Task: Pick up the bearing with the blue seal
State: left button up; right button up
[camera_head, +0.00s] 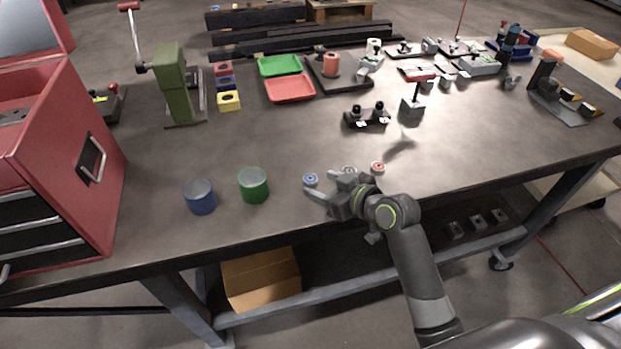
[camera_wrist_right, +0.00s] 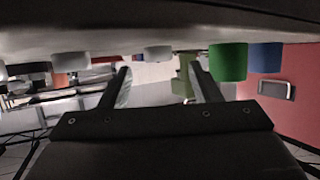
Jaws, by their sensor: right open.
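The bearing with the blue seal (camera_head: 310,179) lies on the table, just off the tips of my right gripper. My right gripper (camera_head: 320,184) is open and empty, low over the table near its front edge, fingers pointing left. A second bearing with a greyish seal (camera_head: 348,170) is partly hidden behind the gripper. A bearing with a red seal (camera_head: 377,167) lies to its right. In the right wrist view, which is upside down, a pale bearing (camera_wrist_right: 158,53) shows between the open fingers (camera_wrist_right: 163,80); its seal colour cannot be told there. My left gripper is out of view.
A green cylinder (camera_head: 254,185) and a blue cylinder (camera_head: 200,196) stand left of the bearings. A red tool chest (camera_head: 75,150) stands at the far left. Red (camera_head: 290,88) and green trays (camera_head: 279,65) and fixtures lie farther back. The table middle is mostly clear.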

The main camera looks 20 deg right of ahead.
aim_at(311, 179)
jog(key=shift+p+x, duration=0.35)
jog(key=shift+x, duration=1.7)
jog(key=shift+d, duration=0.1)
jog(key=shift+c, duration=0.5)
jog(key=c, duration=1)
